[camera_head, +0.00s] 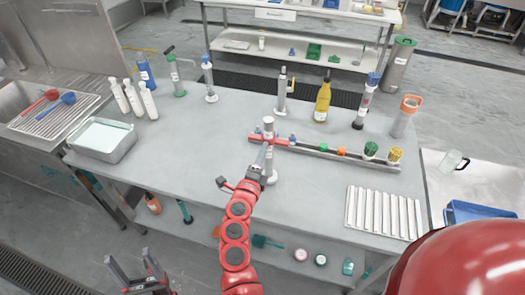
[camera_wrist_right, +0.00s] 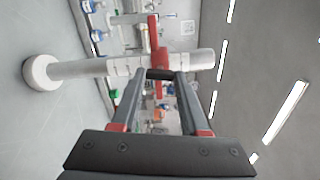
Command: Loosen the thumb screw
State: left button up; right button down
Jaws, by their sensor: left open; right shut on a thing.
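A white upright column (camera_head: 268,124) stands near the middle of the table, with a red clamp (camera_head: 256,138) across it. In the right wrist view the column (camera_wrist_right: 85,69) lies sideways, its round end at left, and the red clamp (camera_wrist_right: 173,60) crosses it. The thumb screw (camera_wrist_right: 160,73) appears as a short dark piece at the clamp. My right gripper (camera_wrist_right: 163,76) is shut on it, a finger at each side. In the head view my right gripper (camera_head: 262,157) hides the screw. My left gripper (camera_head: 130,261) is open and empty, low at the left, off the table.
The table (camera_head: 180,180) is clear left of my right arm.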

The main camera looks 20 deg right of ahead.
jog(key=shift+n+p, duration=0.35)
jog(key=shift+n, duration=0.45)
jog(key=shift+c, duration=2)
grip_release()
jog(key=shift+s+f, duration=0.1)
jog(key=b+v, duration=0.4)
jog(key=v, duration=1.3)
jog(key=shift+a+b, duration=0.2)
jog(key=shift+b, duration=0.1)
